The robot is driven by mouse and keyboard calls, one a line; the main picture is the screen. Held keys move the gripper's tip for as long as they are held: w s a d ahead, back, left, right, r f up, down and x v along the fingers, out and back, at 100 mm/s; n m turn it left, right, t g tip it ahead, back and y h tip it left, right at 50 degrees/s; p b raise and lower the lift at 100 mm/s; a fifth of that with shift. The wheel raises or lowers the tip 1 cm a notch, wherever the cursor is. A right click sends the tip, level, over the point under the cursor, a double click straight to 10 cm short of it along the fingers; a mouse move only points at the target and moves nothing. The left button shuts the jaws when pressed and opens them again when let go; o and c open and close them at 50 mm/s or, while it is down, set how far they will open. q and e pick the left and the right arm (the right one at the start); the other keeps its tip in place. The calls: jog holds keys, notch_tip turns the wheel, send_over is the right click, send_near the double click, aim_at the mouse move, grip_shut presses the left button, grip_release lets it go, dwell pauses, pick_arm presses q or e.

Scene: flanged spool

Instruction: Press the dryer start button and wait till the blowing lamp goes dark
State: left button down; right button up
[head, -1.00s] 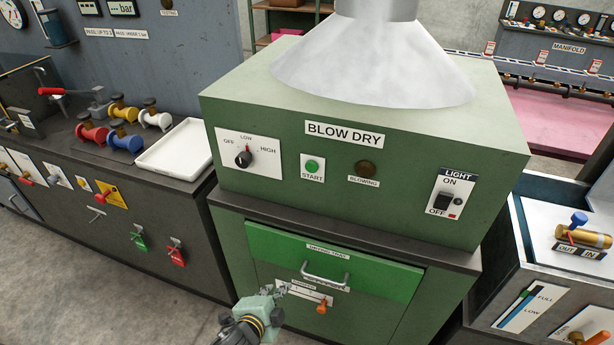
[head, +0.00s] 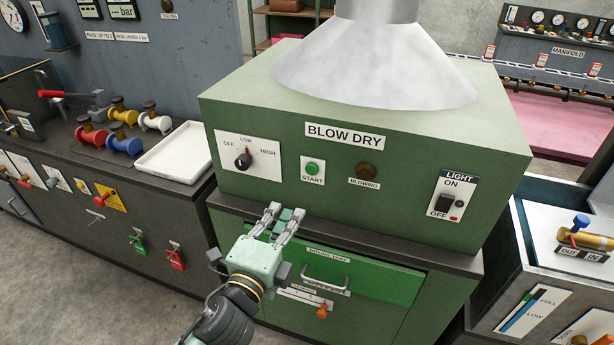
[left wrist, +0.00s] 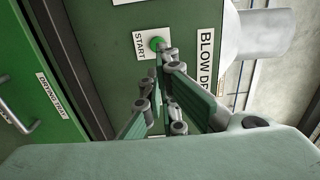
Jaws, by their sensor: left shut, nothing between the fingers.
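The green blow dryer (head: 240,200) has a round green start button (head: 312,168) on a white plate marked START. The blowing lamp (head: 365,170), right of it, looks dark brown and unlit. My left gripper (head: 284,212) is shut and empty, below and slightly left of the button, apart from it in the head view. In the left wrist view the fingers (left wrist: 163,62) point at the start button (left wrist: 156,43), overlapping its lower edge; I cannot tell contact there. My right gripper is not in view.
A dial (head: 243,160) marked OFF, LOW, HIGH points near LOW. A light switch (head: 445,204) sits at the right of the panel. Below are a drying tray drawer with a handle (head: 326,285) and an orange knob. A white tray (head: 172,165) and several spools are at left.

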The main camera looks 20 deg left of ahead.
aim_at(311, 169)
pick_arm(q)
jog(key=w+p, duration=0.1)
jog(key=w, duration=0.3)
jog(key=w+p, duration=0.1)
jog(key=w, duration=0.3)
jog(key=w+p, duration=0.1)
jog(key=w, duration=0.4)
jog(key=shift+d, duration=0.25)
jog(key=shift+w, duration=0.45)
